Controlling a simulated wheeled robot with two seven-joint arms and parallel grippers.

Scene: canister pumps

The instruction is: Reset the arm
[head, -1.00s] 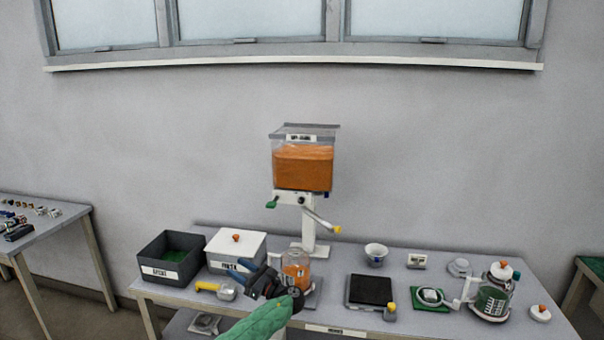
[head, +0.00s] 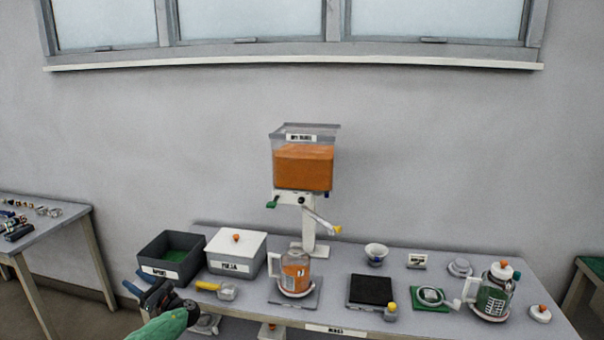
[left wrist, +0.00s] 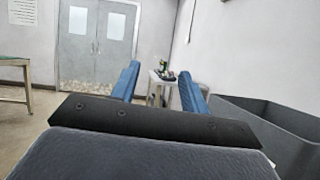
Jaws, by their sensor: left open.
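My left gripper (head: 146,286) is open and empty at the front left of the table, in front of the dark grey bin. Its two blue fingers also show in the left wrist view (left wrist: 158,90), apart, with nothing between them. A clear jug with orange contents (head: 295,272) stands on a grey plate (head: 281,299) below the dispenser (head: 303,167), which holds orange material. My right gripper is not in view.
The dark grey bin (head: 151,268) and a white lidded box (head: 222,262) stand at the table's left; a yellow-handled scoop (head: 227,292) lies before them. A black-topped scale (head: 371,291), a bowl (head: 376,253) and a green-filled jug (head: 493,297) stand to the right.

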